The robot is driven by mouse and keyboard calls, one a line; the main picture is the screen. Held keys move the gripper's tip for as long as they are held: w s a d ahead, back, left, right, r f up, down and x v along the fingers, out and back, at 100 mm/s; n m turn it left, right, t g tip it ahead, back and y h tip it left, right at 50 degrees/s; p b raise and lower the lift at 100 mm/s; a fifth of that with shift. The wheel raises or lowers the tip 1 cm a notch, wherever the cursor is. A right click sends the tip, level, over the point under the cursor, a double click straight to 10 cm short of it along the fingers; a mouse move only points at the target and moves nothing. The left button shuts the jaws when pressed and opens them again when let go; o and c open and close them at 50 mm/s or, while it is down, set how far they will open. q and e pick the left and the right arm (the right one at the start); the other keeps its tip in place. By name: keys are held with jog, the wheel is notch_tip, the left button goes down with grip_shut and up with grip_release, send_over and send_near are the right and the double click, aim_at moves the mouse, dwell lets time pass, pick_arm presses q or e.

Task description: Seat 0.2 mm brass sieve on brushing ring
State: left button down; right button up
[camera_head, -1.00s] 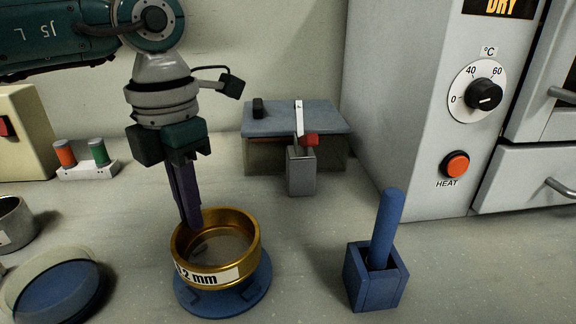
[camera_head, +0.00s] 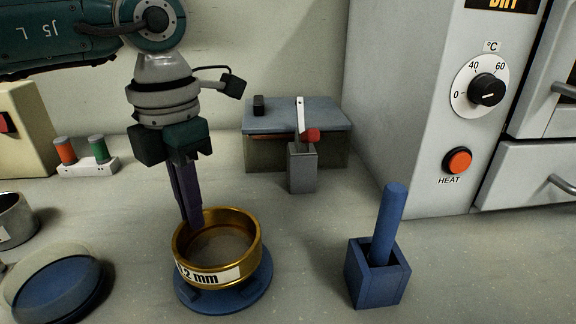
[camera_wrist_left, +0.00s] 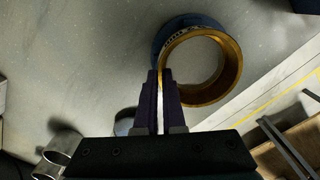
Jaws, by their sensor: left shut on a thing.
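The brass sieve (camera_head: 251,257) has a white label reading "2 mm" at its visible end. It is over the blue brushing ring (camera_head: 228,304), roughly level and slightly toward the ring's back. Whether it touches the ring all round I cannot tell. My left gripper (camera_head: 194,222) points down, its dark fingers shut on the sieve's left rear rim. In the left wrist view the fingers (camera_wrist_left: 160,76) meet the rim of the sieve (camera_wrist_left: 234,70), and the blue ring (camera_wrist_left: 163,36) shows past its edge. My right gripper is not in view.
A blue holder (camera_head: 377,285) with a blue rod (camera_head: 390,220) stands to the right. A clear-walled blue dish (camera_head: 58,291) and a metal cup (camera_head: 14,222) are at the left. A grey-topped box (camera_head: 275,118) and the oven (camera_head: 420,130) stand behind.

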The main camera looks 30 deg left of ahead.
pick_arm(q)
jog(key=shift+f+b, duration=0.5)
jog(key=shift+f, duration=0.2)
jog(key=c, duration=0.9)
grip_release()
notch_tip(320, 180, up, 10)
jog(key=shift+p, duration=0.3)
